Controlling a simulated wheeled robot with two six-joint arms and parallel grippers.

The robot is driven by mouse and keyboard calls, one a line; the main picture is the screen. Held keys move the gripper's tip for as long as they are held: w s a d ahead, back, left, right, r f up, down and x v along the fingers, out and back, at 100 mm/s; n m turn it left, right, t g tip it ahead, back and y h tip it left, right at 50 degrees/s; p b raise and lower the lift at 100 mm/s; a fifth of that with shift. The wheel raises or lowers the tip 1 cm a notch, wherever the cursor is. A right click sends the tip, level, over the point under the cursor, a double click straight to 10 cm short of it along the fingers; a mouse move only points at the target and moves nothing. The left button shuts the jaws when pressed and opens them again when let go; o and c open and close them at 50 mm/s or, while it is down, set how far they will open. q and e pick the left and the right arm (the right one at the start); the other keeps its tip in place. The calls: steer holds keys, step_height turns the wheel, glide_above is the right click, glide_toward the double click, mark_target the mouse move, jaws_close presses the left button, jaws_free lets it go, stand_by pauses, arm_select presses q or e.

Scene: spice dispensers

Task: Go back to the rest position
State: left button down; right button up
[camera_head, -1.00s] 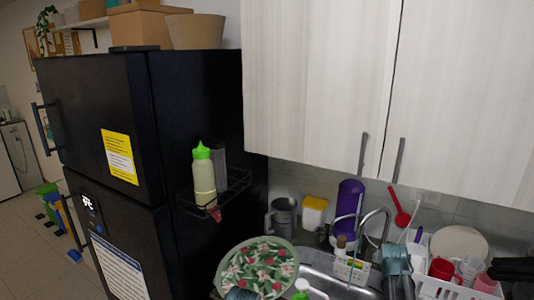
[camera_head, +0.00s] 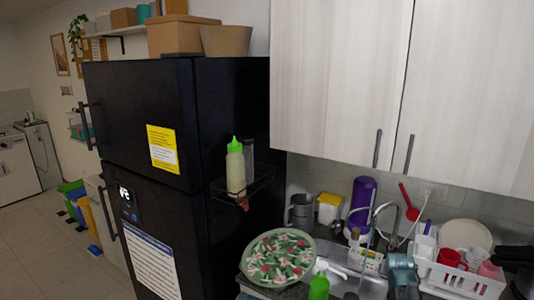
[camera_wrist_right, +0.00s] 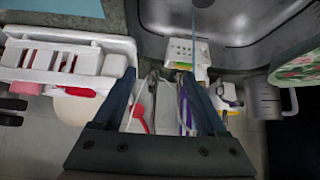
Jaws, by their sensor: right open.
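My right gripper (camera_head: 402,274) is at the lower right of the head view, above the sink area and left of the white dish rack. The right wrist view shows its two dark blue fingers (camera_wrist_right: 160,82) spread apart with nothing held between them. Behind the fingers in that view are a red utensil (camera_wrist_right: 137,118) and the tap. My left gripper is not in view.
A patterned plate (camera_head: 278,262), a green soap bottle (camera_head: 319,286) and the sink (camera_head: 368,288) are at the lower middle. The dish rack (camera_head: 460,280) holds crockery. A black fridge (camera_head: 225,95) carries a wire rack with a green-capped bottle (camera_head: 236,170). Open floor (camera_head: 45,245) lies at left.

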steer(key=s+a+f+g, duration=0.1)
steer(key=s+a, duration=0.1)
steer(key=a, duration=0.2)
steer(key=s+a+f+n+y, duration=0.1)
steer(key=s+a, duration=0.1)
steer(key=a, duration=0.2)
steer(key=s+a+f+n+g+y, duration=0.1)
steer(key=s+a+f, duration=0.1)
steer(key=s+a, duration=0.1)
steer(key=shift+a+g, duration=0.3)
steer(key=shift+a, duration=0.25)
steer(key=s+a+f+n+g, duration=0.1)
steer(key=s+a+n+g, duration=0.1)
steer(key=s+a, duration=0.7)
steer(key=s+a+f+n+g, duration=0.1)
steer(key=s+a+n+g, duration=0.2)
steer(key=s+a, duration=0.6)
steer(key=a+n, duration=0.2)
steer(key=a, duration=0.3)
steer(key=shift+s+y, duration=0.15)
steer(key=shift+y, duration=0.15)
steer(key=shift+d, duration=0.1)
